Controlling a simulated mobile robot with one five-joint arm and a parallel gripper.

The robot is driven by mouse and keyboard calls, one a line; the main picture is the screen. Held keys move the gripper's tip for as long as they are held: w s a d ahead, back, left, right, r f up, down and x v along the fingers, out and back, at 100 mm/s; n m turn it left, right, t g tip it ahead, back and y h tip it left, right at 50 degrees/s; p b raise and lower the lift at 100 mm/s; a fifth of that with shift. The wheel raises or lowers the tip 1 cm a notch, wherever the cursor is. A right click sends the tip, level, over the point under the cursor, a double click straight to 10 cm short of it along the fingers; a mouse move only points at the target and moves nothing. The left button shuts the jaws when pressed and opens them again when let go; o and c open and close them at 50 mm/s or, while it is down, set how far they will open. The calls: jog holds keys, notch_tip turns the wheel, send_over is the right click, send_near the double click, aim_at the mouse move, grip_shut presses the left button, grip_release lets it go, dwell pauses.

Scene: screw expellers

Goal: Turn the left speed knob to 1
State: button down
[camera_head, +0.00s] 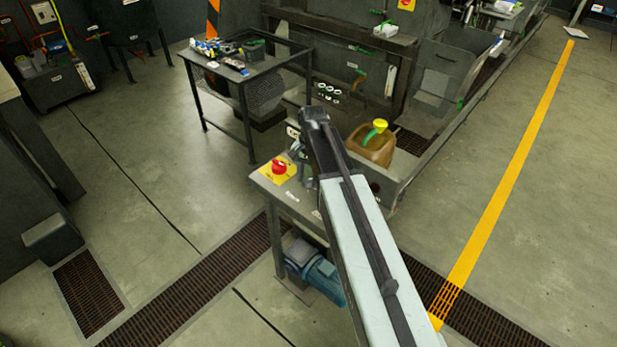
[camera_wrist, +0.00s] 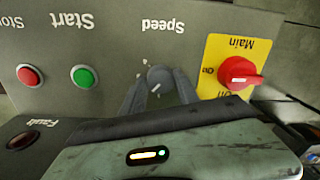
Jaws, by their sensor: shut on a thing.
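In the wrist view, which shows the panel upside down, a small grey speed knob (camera_wrist: 156,76) sits below the inverted "Speed" label. It bears a short white pointer line, and small white scale marks beside it are too small to read. My gripper (camera_wrist: 159,82) is shut on the knob, one finger on each side. In the head view my arm reaches over the control panel (camera_head: 284,194), and my gripper hangs down at the panel. The knob is hidden there.
The red main switch (camera_wrist: 240,73) on its yellow plate is close beside the knob. Green Start (camera_wrist: 84,77) and red Stop (camera_wrist: 30,76) buttons lie left, with a dark Fault lamp (camera_wrist: 22,141).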

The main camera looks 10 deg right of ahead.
aim_at(310, 179)
jog(key=n, duration=0.3)
jog(key=shift+w+n, duration=0.15)
jog(key=shift+n, duration=2.15)
jog(key=c, duration=0.9)
grip_release()
jog(key=shift+r, duration=0.1)
jog(key=r+p, duration=0.8)
jog(key=shift+d, duration=0.35)
jog(key=shift+f, duration=0.2)
